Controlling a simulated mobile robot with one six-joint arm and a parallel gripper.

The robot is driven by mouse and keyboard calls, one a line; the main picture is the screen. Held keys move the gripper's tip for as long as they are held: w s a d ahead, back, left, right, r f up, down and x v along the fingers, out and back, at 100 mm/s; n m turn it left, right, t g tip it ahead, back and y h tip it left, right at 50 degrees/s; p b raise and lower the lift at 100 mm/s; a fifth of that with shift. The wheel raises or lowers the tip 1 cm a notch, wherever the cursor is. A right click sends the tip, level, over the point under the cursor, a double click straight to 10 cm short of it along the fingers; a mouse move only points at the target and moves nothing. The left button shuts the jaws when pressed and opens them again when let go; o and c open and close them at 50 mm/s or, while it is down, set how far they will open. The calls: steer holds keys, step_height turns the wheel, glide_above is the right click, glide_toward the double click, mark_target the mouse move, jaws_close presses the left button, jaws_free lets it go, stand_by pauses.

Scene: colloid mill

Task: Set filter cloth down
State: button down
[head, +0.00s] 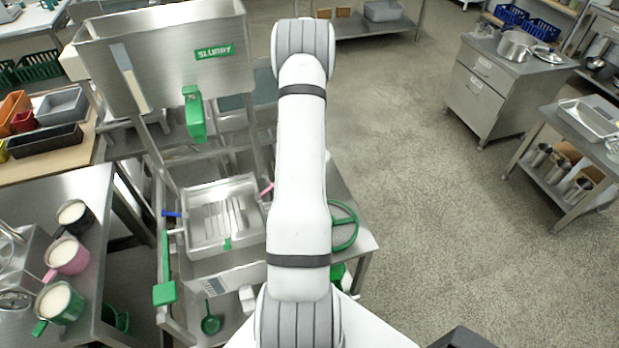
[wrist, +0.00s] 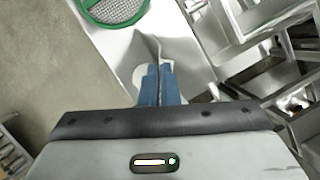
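In the wrist view, my gripper (wrist: 159,72) has its two blue fingers close together, with a thin, creased, pale grey piece between and beyond their tips. This looks like the filter cloth (wrist: 156,47), pinched and peaked upward. A green-rimmed round mesh sieve (wrist: 112,8) lies on the steel table (wrist: 105,40) beyond the fingers, apart from them. In the head view, the sieve's green rim (head: 344,226) shows at the right of my arm. My arm hides the gripper and the cloth there.
The steel slurry hopper (head: 170,55) stands over a tray (head: 225,215) left of my arm. Green, pink and black jugs of white liquid, including the green jug (head: 60,303), stand on a left table. A drawer cabinet (head: 490,90) stands far right. The floor between is clear.

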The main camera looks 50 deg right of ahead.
mark_target(336, 188)
steer(key=shift+s+d+f, duration=0.1)
steer(key=shift+d+f, duration=0.05)
steer(key=shift+d, duration=0.4)
steer(key=shift+s+d+f, duration=0.1)
steer(key=shift+d, duration=0.4)
steer(key=w+a+f+m+t, duration=0.15)
steer(key=w+m+t, duration=0.35)
steer(key=w+m, duration=0.85)
steer(key=shift+m, duration=0.25)
steer(key=s+d+f, duration=0.1)
steer(key=s+f, duration=0.5)
steer(key=s, duration=0.2)
steer(key=s+f, duration=0.6)
steer(key=s, duration=0.2)
steer(key=s+d+f, duration=0.1)
steer(key=s+f, duration=0.5)
steer(key=s, duration=0.2)
steer(key=shift+d, duration=0.35)
steer(key=c, duration=2.1)
jaws_free()
steer(key=shift+c, duration=0.2)
